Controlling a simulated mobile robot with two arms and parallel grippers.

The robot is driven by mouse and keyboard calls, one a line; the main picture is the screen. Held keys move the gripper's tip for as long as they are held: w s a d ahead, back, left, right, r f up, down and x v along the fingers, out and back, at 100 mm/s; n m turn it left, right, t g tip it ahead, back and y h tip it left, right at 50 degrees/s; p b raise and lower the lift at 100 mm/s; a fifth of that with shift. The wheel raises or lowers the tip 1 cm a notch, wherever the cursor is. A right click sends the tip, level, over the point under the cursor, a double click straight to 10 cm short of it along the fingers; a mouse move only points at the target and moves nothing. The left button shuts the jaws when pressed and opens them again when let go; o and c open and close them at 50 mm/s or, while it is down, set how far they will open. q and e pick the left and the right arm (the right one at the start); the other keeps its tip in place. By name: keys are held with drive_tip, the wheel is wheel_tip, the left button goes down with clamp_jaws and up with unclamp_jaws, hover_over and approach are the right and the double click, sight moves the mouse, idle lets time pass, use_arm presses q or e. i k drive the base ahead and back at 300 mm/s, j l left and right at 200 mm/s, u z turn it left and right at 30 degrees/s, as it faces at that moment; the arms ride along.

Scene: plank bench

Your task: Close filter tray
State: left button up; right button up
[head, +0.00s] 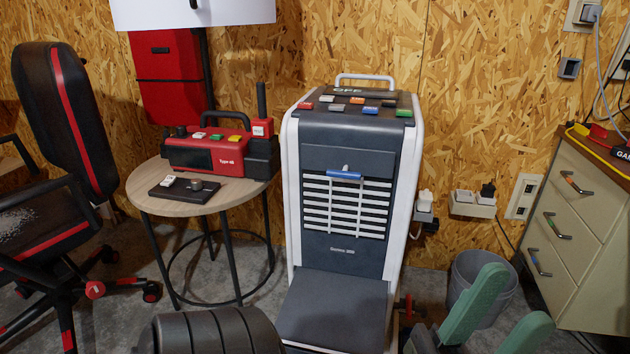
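A tall grey and white floor unit (293,190) stands against the wall. A dark panel (325,158) with a blue handle (345,175) sits above the white slats on its front and looks like the filter tray. It seems to stand out from the front, but I cannot tell how far.
A dark step-like part (335,305) juts from the unit's base. A round table (145,195) with a red radio (210,155) and an office chair (75,120) stand left. A grey bin (465,268) and a drawer cabinet (580,230) stand right.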

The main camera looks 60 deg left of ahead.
sight(322, 312)
drive_tip(key=u, duration=1.95)
drive_tip(key=j+z, duration=0.15)
drive_tip(key=j, duration=0.35)
drive_tip(key=k+j+z, duration=0.2)
drive_tip(key=j, duration=0.35)
drive_tip(key=i, duration=0.1)
